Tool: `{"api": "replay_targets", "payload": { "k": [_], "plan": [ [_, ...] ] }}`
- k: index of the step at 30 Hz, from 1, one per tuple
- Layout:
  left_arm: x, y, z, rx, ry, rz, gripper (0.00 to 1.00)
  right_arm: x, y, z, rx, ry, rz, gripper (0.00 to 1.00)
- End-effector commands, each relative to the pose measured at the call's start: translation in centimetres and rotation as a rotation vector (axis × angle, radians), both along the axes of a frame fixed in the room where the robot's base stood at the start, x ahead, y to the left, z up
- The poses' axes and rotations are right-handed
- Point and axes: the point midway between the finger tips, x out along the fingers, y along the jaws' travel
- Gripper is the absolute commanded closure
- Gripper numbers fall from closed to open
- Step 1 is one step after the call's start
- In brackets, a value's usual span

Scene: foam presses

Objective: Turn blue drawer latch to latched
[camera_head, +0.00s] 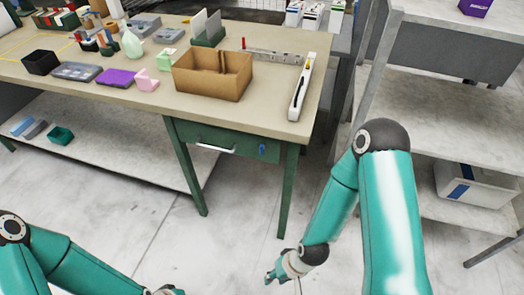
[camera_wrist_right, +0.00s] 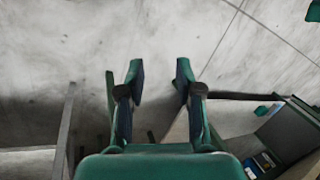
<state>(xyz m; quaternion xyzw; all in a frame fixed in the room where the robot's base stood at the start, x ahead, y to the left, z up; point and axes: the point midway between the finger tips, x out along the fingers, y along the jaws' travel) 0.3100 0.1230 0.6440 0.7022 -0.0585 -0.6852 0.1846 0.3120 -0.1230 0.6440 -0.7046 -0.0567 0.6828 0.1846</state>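The blue latch (camera_head: 262,150) is on the right part of the green drawer front (camera_head: 228,142), under the workbench top. The drawer looks shut, with a pale bar handle (camera_head: 214,147) left of the latch. My right gripper (camera_head: 270,278) is low over the floor, below and in front of the drawer, apart from it. In the right wrist view its two fingers (camera_wrist_right: 158,82) are spread with nothing between them. My left gripper (camera_head: 168,291) only just shows at the bottom edge, and its fingers are cut off.
The workbench (camera_head: 150,103) carries a cardboard box (camera_head: 213,84), a black bin (camera_head: 41,62), a purple case (camera_head: 116,78) and a level (camera_head: 301,88). A green table leg (camera_head: 288,190) stands below the latch. Grey shelving (camera_head: 440,130) is at right. The floor before the drawer is clear.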

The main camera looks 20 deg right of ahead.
Motion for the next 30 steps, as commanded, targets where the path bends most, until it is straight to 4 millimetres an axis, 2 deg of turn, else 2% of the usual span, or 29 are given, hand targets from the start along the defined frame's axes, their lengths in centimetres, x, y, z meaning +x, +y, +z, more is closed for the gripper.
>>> {"api": "replay_targets", "payload": {
  "k": [2, 5, 8, 9, 12, 15, 18, 21, 24, 30],
  "plan": [
    [0.0, 0.0, -0.5, 0.000, 0.000, 0.000, 1.00, 1.2, 0.1, -0.5, -0.015, -0.037, -0.012, 0.65],
    [0.0, 0.0, -1.7, 0.000, 0.000, 0.000, 1.00, 4.5, 1.2, -1.4, -0.060, -0.143, -0.052, 0.65],
    [0.0, 0.0, -3.4, 0.000, 0.000, 0.000, 1.00, 9.9, 1.5, -2.0, -0.143, -0.324, -0.117, 0.65],
    [0.0, 0.0, -4.2, 0.000, 0.000, 0.001, 1.00, 12.3, 1.6, -1.9, -0.184, -0.412, -0.149, 0.65],
    [0.0, 0.0, -6.2, 0.000, 0.000, 0.001, 1.00, 18.0, 1.7, -0.3, -0.311, -0.656, -0.239, 0.65],
    [0.0, 0.0, -8.1, 0.000, 0.000, 0.000, 1.00, 21.9, 1.9, 2.9, -0.453, -0.892, -0.337, 0.65],
    [0.0, 0.0, -9.7, 0.000, 0.000, 0.000, 1.00, 23.4, 2.4, 6.6, -0.592, -1.087, -0.427, 0.65],
    [0.0, 0.0, -10.8, 0.000, -0.001, 0.000, 1.00, 23.2, 2.9, 9.9, -0.710, -1.226, -0.504, 0.65],
    [0.0, 0.0, -11.4, 0.000, -0.001, 0.000, 1.00, 22.5, 3.3, 12.3, -0.795, -1.310, -0.556, 0.65],
    [0.0, 0.0, -11.4, 0.000, -0.001, 0.000, 1.00, 22.5, 3.0, 14.0, -0.856, -1.358, -0.593, 0.65]
  ]
}}
